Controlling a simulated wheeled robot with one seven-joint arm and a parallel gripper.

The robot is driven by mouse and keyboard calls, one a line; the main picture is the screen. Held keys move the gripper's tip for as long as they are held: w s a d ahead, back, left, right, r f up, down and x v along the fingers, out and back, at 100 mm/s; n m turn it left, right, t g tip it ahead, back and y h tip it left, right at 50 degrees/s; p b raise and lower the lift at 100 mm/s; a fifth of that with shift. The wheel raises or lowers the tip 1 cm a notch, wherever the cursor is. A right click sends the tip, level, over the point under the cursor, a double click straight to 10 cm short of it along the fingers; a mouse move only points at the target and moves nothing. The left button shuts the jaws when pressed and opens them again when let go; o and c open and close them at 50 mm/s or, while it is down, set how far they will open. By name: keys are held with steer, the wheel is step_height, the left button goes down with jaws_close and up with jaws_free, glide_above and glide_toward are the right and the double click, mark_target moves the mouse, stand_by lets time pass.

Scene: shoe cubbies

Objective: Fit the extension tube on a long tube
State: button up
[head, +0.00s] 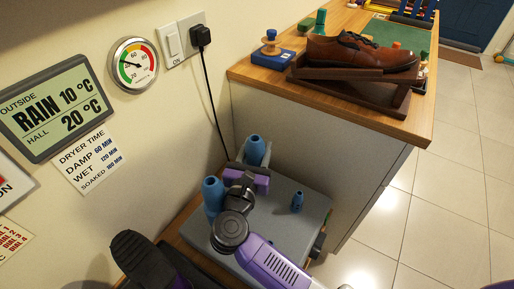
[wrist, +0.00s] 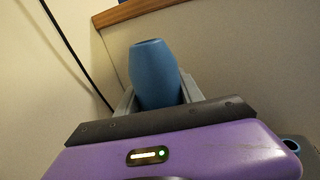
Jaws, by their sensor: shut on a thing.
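A grey dryer box (head: 285,235) stands low against the wall with blue tube parts on its top. My gripper (head: 254,163) is shut on a blue tube piece with a tapered top (head: 255,147), at the back of the box. In the wrist view this blue piece (wrist: 155,72) stands between the grey fingers, its lower part hidden by my gripper's body. I cannot tell whether it sits on a tube below. Another blue tube (head: 212,192) stands upright left of my gripper. A short narrow blue nozzle (head: 297,201) stands on the right of the box top.
A wooden-topped cabinet (head: 400,122) rises right behind the box, with a brown shoe (head: 360,52) on a rack. A black cable (head: 212,95) hangs from the wall socket down behind the box. A dark shoe (head: 140,258) is at the lower left. Tiled floor (head: 455,200) is clear at right.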

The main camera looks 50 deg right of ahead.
steer(key=shift+f, duration=0.2)
steer(key=o, duration=1.5)
steer(key=shift+c, duration=0.2)
